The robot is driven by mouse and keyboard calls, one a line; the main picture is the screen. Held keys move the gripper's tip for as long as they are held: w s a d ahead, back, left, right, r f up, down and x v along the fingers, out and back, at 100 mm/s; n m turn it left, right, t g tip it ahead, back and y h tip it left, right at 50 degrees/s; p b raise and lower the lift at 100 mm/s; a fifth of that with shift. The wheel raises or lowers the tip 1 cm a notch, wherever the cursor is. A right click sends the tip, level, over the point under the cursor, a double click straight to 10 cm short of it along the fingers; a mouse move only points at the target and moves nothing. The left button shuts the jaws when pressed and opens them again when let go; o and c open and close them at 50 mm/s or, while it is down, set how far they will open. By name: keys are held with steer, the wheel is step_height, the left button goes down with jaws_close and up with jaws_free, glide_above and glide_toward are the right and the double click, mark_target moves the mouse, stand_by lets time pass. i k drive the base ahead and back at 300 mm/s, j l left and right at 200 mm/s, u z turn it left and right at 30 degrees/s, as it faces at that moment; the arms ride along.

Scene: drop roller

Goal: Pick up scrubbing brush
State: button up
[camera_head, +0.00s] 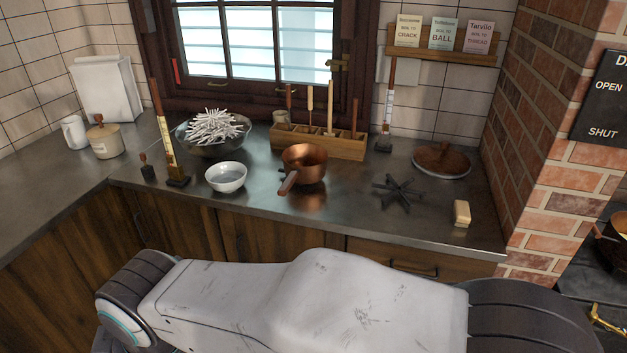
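A small tan and cream block (462,213), which looks like the scrubbing brush, stands near the right front corner of the grey countertop (340,222). Its bristles are too small to make out clearly. It stands apart from the other things, and nothing touches it. My white arm link crosses the bottom of the view, in front of the counter and below the brush. My gripper is not in view.
A black star-shaped trivet (398,190) lies left of the brush. A round copper-brown lid (441,161) lies behind it. A copper pot (304,164) and white bowl (226,177) stand further left. A brick pillar (555,150) rises at right.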

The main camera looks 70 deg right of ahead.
mark_target(461, 217)
steer(key=z, duration=0.95)
steer(key=k+z, duration=0.1)
steer(key=z, duration=1.3)
steer(key=k+z, duration=0.1)
steer(key=z, duration=0.85)
